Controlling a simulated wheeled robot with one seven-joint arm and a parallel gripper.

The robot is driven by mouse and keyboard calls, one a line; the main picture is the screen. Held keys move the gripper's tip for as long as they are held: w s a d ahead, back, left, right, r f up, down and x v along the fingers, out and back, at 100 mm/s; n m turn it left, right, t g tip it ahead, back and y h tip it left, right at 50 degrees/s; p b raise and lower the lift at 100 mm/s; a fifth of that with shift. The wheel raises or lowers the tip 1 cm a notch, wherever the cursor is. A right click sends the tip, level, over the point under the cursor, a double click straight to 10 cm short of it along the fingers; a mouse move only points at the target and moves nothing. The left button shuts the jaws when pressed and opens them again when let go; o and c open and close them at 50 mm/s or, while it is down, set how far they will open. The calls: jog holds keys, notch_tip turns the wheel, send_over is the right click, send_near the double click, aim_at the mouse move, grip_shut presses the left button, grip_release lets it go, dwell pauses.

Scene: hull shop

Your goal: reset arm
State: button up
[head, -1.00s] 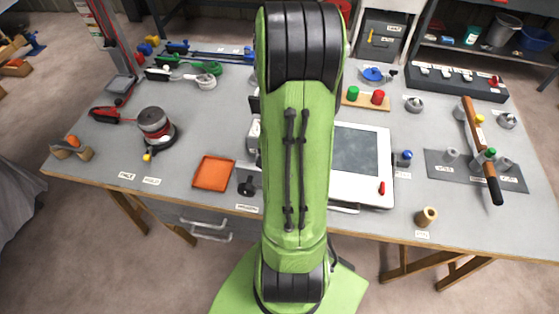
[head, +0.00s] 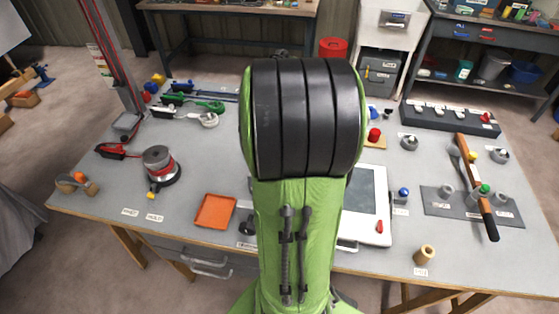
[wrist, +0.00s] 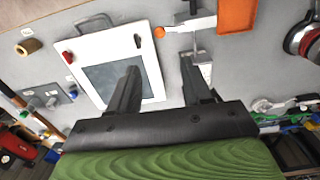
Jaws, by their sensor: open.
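My gripper (wrist: 160,82) shows in the wrist view with its two dark fingers apart and nothing between them. It hangs above the grey workbench (wrist: 200,50), over the right edge of a white framed panel (wrist: 92,42) with a grey face. My green arm with its black ribbed joint stands upright in the middle of the head view. It hides the gripper there and covers part of the white panel (head: 378,205).
An orange tray (head: 215,211), a sander-like tool (head: 160,165) and several clamps stand on the bench's left half. On the right are a dark rack (head: 450,118), a grey mat (head: 440,205) with a wooden-handled tool (head: 485,205), and a wooden ring (head: 424,254).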

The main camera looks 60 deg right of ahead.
dwell(0.6)
jog(key=s+a+r+n+t, duration=0.1)
jog(key=a+r+n, duration=0.3)
jog(key=a, duration=0.7)
jog(key=s+a+r+n+t, duration=0.1)
jog(key=a+r+n+t, duration=0.2)
jog(key=a+n, duration=0.6)
jog(key=a+t, duration=0.1)
jog(key=a, duration=0.2)
jog(key=shift+s+r+n+t, duration=0.2)
jog(key=shift+r+n+t, duration=0.1)
jog(key=shift+r, duration=0.1)
jog(key=shift+w+a, duration=0.2)
jog(key=shift+w, duration=0.05)
jog(key=shift+c, duration=0.6)
jog(key=shift+s, duration=0.1)
